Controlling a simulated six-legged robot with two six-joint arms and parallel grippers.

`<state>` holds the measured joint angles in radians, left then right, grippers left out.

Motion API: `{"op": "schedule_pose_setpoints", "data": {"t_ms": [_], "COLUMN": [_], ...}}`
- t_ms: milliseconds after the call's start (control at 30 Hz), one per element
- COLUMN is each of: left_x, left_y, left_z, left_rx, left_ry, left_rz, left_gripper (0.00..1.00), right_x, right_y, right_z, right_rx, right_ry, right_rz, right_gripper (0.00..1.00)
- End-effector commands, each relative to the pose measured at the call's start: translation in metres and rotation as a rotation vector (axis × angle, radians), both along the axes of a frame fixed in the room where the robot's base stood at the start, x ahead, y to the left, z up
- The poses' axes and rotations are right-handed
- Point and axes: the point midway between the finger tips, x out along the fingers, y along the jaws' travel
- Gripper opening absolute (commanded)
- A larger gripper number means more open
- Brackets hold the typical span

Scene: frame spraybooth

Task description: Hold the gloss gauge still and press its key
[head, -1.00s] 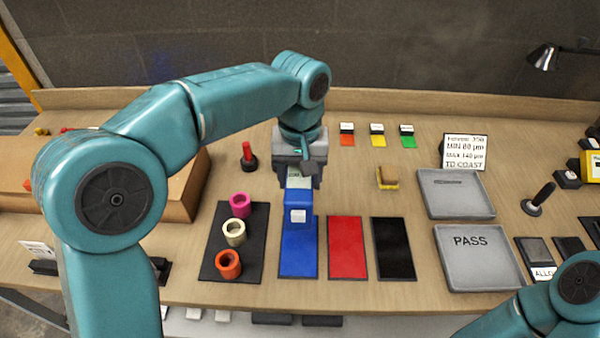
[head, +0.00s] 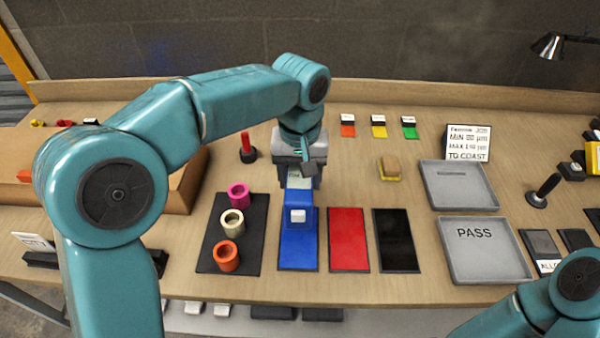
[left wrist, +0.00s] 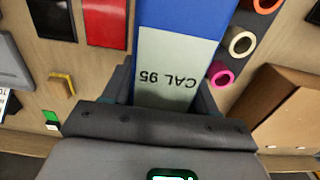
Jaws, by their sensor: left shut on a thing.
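The gloss gauge (head: 298,200) is a blue block with a white key (head: 298,216) on its near face. It is at the far end of the blue panel (head: 298,250), with its near part over the panel. My left gripper (head: 300,180) is shut on the gauge from above, a finger on either side. In the left wrist view the gauge's pale top label (left wrist: 168,72) reads "CAL 95", upside down, between the fingers. Whether the gauge's underside touches the panel is hidden. My right gripper is out of view; only part of that arm shows at bottom right.
A dark mat (head: 212,262) with pink, cream and orange rings lies left of the gauge. Red (head: 348,240) and black (head: 398,240) panels lie right of it. Grey trays (head: 524,270) stand farther right, the near one marked PASS. A cardboard box (head: 184,190) is at left.

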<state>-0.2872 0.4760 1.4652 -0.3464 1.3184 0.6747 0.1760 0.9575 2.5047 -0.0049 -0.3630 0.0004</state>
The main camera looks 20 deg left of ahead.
Motion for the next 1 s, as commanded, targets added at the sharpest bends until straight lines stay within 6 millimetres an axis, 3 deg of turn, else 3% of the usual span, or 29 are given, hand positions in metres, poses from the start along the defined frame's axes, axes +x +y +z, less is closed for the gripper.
{"op": "schedule_pose_setpoints", "data": {"t_ms": [1000], "left_x": [0.000], "left_y": [0.000], "left_z": [-0.035], "left_rx": [0.000], "left_ry": [-0.001], "left_rz": [0.001], "left_gripper": [0.09], "right_x": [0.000], "right_y": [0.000], "right_z": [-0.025], "right_rx": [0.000], "right_ry": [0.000], "right_rz": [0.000], "right_gripper": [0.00]}}
